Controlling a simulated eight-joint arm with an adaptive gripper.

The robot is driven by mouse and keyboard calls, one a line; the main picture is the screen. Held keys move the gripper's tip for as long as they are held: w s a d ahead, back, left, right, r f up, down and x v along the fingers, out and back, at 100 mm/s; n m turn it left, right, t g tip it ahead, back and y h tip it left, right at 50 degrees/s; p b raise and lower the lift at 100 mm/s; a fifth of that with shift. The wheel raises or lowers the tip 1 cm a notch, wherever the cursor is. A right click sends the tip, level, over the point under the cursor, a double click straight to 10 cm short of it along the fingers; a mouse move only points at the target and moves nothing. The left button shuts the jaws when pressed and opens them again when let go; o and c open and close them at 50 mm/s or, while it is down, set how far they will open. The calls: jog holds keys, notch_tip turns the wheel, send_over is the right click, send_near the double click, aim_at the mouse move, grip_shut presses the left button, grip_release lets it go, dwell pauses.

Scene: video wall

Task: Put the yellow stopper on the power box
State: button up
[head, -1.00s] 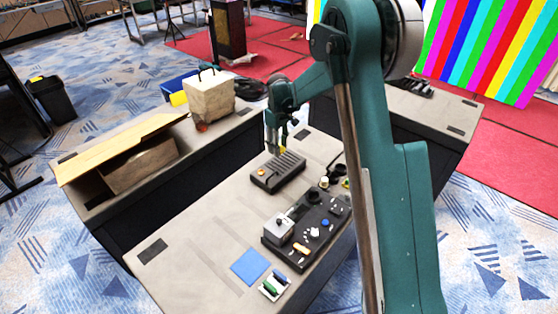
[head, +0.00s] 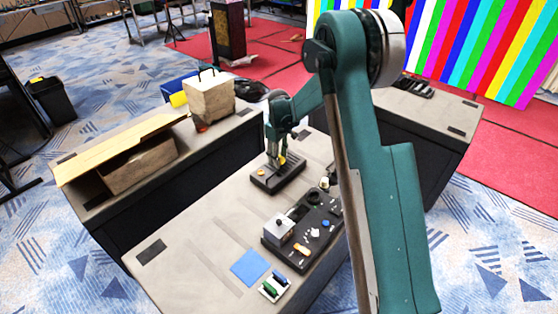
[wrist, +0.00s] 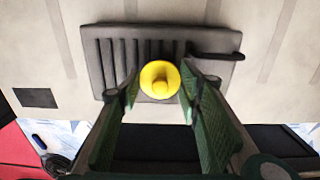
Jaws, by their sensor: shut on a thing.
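The yellow stopper (wrist: 160,80) sits between the fingers of my gripper (wrist: 160,92) in the wrist view, and the fingers are shut on it. It shows as a small yellow spot in the head view (head: 283,159). A dark grey ribbed box (head: 290,178), which looks like the power box, lies on the table beneath my gripper (head: 281,163). In the wrist view the stopper overlaps the ribbed top of this box (wrist: 120,45). I cannot tell whether the stopper touches it. A small orange knob (head: 261,172) is on the box's left end.
A black board (head: 303,238) with a grey box (head: 278,227) and several small parts lies nearer on the table. A blue square (head: 249,267) and a small white tray (head: 274,286) are at the front. The table's left side is clear.

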jog(key=shift+f, duration=0.55)
jog(key=shift+f, duration=0.2)
jog(key=o, duration=0.4)
jog(key=shift+r, duration=0.25)
notch_tip(320, 180, up, 12)
jog(key=shift+f+p, duration=0.1)
jog(key=shift+p, duration=0.65)
jog(key=shift+s+r, duration=0.1)
jog(key=shift+r, duration=0.1)
